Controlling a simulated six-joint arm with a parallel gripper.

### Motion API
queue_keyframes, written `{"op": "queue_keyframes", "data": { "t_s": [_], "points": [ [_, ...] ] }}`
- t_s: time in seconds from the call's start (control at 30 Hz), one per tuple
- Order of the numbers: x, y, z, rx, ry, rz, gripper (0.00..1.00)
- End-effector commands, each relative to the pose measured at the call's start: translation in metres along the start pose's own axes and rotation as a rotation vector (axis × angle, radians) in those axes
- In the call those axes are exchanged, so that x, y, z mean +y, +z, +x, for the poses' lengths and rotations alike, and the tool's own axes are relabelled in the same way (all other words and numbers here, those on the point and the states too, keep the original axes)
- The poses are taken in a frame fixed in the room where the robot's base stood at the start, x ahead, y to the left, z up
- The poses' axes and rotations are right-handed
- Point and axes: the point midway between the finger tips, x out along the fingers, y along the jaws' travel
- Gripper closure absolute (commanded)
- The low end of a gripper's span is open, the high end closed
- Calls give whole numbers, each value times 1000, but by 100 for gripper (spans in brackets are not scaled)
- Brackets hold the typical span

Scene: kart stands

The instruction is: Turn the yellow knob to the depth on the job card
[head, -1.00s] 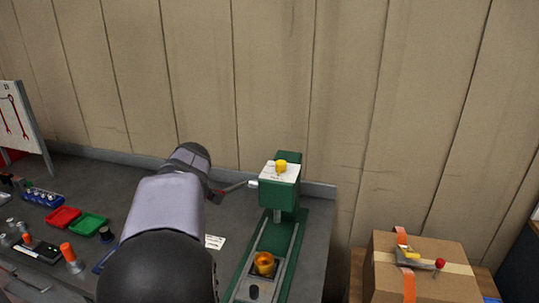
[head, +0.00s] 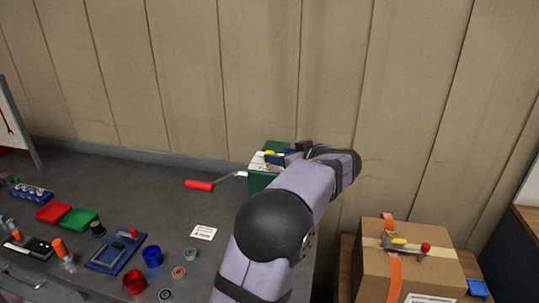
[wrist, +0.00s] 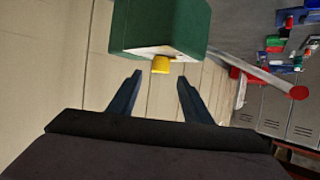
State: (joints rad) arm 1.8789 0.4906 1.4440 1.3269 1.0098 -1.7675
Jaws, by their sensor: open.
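The yellow knob (wrist: 160,65) sits on the white top face of the green press head (wrist: 162,25). In the wrist view it lies between and just beyond the tips of my open gripper (wrist: 159,77), with no visible contact. In the head view the knob (head: 270,153) and the green head (head: 262,180) show partly behind my arm, with my gripper (head: 282,156) beside them. The job card (head: 203,232) seems to be the small white card lying on the bench; its print is too small to read.
A lever with a red handle (head: 199,185) sticks out left of the press. Red and green trays (head: 78,220), a blue fixture (head: 117,250) and several small parts stand on the bench at left. A cardboard box (head: 410,270) with a tape dispenser stands at right.

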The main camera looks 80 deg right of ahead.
Motion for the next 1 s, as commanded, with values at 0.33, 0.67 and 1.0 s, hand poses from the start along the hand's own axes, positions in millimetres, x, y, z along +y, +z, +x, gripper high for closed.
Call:
{"op": "queue_keyframes", "data": {
  "t_s": [0.33,0.67,1.0],
  "points": [
    [-1,-3,36,-3,-3,2,55],
    [-1,-1,68,-2,-1,1,55],
    [0,0,72,-2,1,0,55]
  ]
}}
